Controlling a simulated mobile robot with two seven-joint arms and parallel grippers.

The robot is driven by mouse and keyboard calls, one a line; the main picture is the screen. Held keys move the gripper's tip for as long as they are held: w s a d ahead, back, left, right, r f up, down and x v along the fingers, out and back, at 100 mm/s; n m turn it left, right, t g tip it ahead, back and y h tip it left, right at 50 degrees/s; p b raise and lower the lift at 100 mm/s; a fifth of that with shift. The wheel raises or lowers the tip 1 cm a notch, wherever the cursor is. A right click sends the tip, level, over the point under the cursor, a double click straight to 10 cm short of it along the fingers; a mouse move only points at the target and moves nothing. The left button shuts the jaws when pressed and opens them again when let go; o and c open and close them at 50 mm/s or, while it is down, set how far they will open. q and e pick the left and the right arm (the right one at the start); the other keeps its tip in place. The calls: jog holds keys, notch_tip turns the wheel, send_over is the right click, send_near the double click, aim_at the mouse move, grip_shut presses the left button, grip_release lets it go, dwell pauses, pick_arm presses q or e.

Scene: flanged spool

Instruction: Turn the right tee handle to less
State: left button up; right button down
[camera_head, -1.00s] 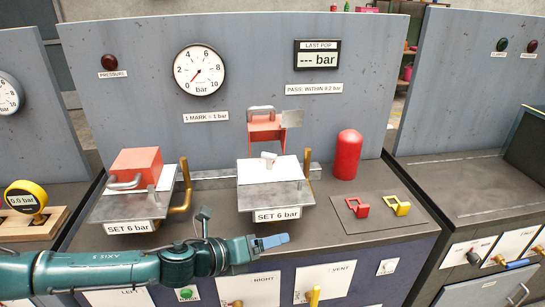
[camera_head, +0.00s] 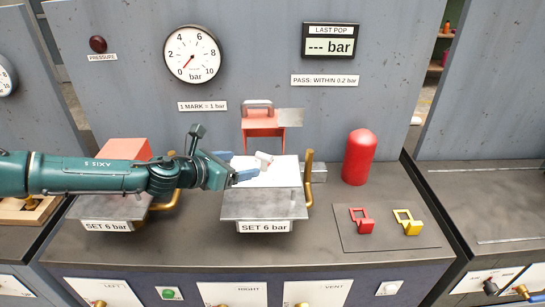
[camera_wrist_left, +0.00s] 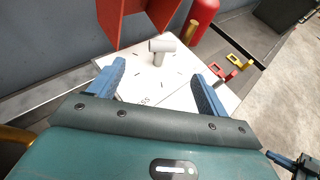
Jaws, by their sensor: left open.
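The right tee handle (camera_head: 264,160) is a small pale grey tee standing on a white marked plate (camera_head: 278,175) of the right fixture. In the left wrist view the tee handle (camera_wrist_left: 160,50) stands upright ahead of the fingers, near the middle. Marks and partly hidden lettering show on the plate (camera_wrist_left: 178,88). My left gripper (camera_head: 240,168) comes in from the left, just left of the handle. In the left wrist view the blue fingers of my left gripper (camera_wrist_left: 160,80) are apart with nothing between them.
A red raised cover (camera_head: 263,125) stands behind the plate. A brass pipe (camera_head: 308,180) rises at its right. A red cylinder (camera_head: 359,157), a red clip (camera_head: 362,221) and a yellow clip (camera_head: 408,222) are further right. The gauge (camera_head: 192,54) reads near zero.

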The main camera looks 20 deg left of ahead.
aim_at(268, 167)
pick_arm(q)
jog(key=x, duration=1.1)
jog(key=shift+w+d+f, duration=0.1)
jog(key=shift+w+d, duration=0.1)
jog(key=shift+d, duration=0.05)
jog(key=shift+c, duration=0.4)
jog(key=c, duration=0.9)
